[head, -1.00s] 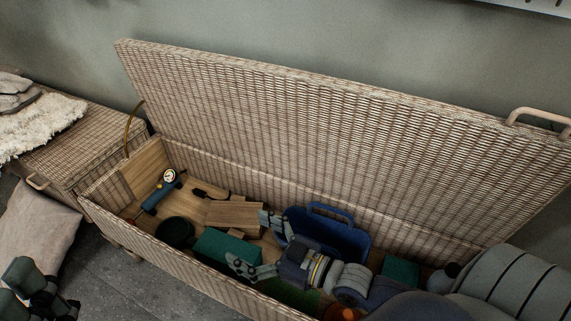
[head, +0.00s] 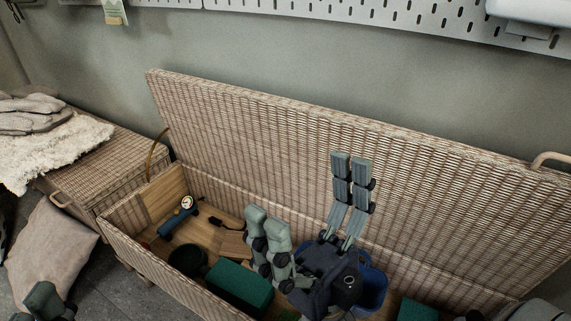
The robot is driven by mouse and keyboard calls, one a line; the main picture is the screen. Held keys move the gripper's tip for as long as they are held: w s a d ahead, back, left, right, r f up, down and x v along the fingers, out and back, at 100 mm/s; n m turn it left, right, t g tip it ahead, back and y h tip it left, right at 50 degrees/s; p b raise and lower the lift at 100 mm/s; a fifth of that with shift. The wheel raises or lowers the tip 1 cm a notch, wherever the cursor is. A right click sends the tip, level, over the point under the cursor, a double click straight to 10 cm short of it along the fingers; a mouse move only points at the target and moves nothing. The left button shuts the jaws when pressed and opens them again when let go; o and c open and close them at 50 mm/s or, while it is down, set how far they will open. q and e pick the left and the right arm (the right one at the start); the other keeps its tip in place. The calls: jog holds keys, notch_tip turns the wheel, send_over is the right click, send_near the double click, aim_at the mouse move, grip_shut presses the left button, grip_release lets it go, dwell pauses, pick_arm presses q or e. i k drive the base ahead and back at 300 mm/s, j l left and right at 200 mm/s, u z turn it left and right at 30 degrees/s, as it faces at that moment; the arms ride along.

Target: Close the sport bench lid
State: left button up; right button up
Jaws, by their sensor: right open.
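The sport bench is a long woven wicker box. Its lid (head: 255,130) stands raised and tilted back near the wall, with a pale handle (head: 550,159) at its upper right edge. The open box (head: 165,278) has a wooden interior. My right gripper (head: 307,188) is open and empty in front of the lid's inner face, above the box, with its fingers spread apart. I cannot tell whether it touches the lid. My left gripper (head: 47,302) shows only in part at the bottom left corner, away from the bench; its jaws are unclear.
Inside the box are a blue pump with a gauge (head: 180,218), a dark green round pot (head: 187,261), a green block (head: 240,287) and a blue bin (head: 374,288) partly behind my gripper. A smaller wicker bench (head: 120,165) and a cushion (head: 48,252) are at left.

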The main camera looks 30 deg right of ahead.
aim_at(498, 222)
jog(key=k, duration=1)
